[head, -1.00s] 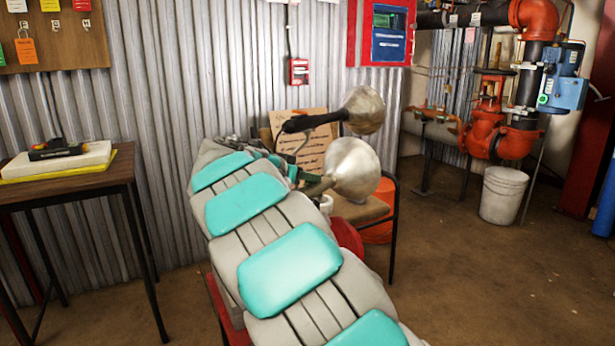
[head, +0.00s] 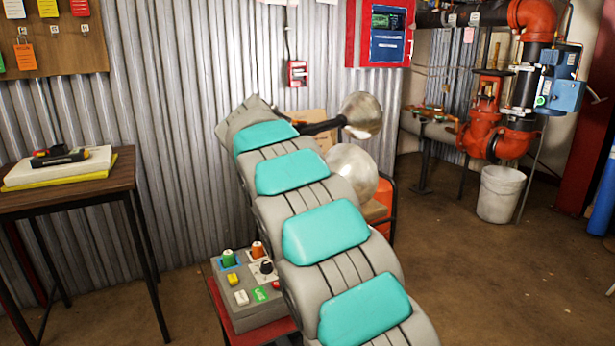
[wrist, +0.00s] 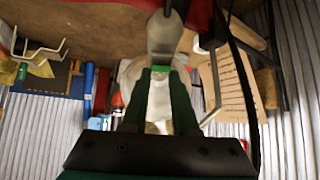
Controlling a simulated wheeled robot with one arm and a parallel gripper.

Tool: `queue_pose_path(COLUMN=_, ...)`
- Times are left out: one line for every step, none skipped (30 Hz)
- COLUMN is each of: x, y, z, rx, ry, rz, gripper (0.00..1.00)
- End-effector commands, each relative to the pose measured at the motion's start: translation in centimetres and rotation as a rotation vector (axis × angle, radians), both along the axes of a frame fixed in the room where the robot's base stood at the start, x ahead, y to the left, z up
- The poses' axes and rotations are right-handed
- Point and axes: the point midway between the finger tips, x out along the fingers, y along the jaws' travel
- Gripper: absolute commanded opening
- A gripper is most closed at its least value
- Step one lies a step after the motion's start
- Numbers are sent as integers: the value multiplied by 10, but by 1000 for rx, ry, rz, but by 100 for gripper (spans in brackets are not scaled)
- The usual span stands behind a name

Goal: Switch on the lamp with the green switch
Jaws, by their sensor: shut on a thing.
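Two lamps with round silver shades stand behind my arm in the head view: a near one (head: 352,170) and a far one (head: 361,112) with a dark handle. A bright patch shows at the far shade's lower edge; I cannot tell its source. In the wrist view my gripper (wrist: 160,74) has green fingers shut on the grey handle (wrist: 165,35) of a lamp, which looks like the near one. A small green switch (wrist: 158,69) sits on this handle between the fingertips. My arm hides the gripper and this handle in the head view.
A grey control box (head: 262,306) with several coloured knobs and buttons sits beside my arm, on my red base. A wooden table (head: 120,178) stands left. A white bucket (head: 499,195) and red pipes are at right. Floor at front right is clear.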

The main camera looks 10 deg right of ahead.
Motion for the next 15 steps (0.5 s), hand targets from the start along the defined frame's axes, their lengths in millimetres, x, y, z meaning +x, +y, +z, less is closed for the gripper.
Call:
queue_pose_path(x=1, y=0, z=1, rx=5, ry=3, rz=1, gripper=0)
queue_pose_path(x=0, y=0, z=1, rx=7, ry=6, rz=1, gripper=0)
queue_pose_path(x=0, y=0, z=0, rx=8, ry=6, rz=1, gripper=0)
queue_pose_path(x=0, y=0, z=0, rx=8, ry=7, rz=1, gripper=0)
queue_pose_path(x=0, y=0, z=0, rx=7, ry=7, rz=1, gripper=0)
queue_pose_path(x=0, y=0, z=0, rx=7, ry=7, rz=1, gripper=0)
queue_pose_path(x=0, y=0, z=0, rx=7, ry=7, rz=1, gripper=0)
queue_pose_path(x=0, y=0, z=0, rx=7, ry=7, rz=1, gripper=0)
queue_pose_path(x=0, y=0, z=0, rx=7, ry=7, rz=1, gripper=0)
queue_pose_path(x=0, y=0, z=0, rx=7, ry=7, rz=1, gripper=0)
queue_pose_path(x=0, y=0, z=0, rx=7, ry=6, rz=1, gripper=31)
queue_pose_path(x=0, y=0, z=0, rx=7, ry=6, rz=1, gripper=35)
queue_pose_path(x=0, y=0, z=0, rx=7, ry=6, rz=1, gripper=39)
queue_pose_path(x=0, y=0, z=0, rx=7, ry=6, rz=1, gripper=42)
queue_pose_path(x=0, y=0, z=0, rx=7, ry=6, rz=1, gripper=46)
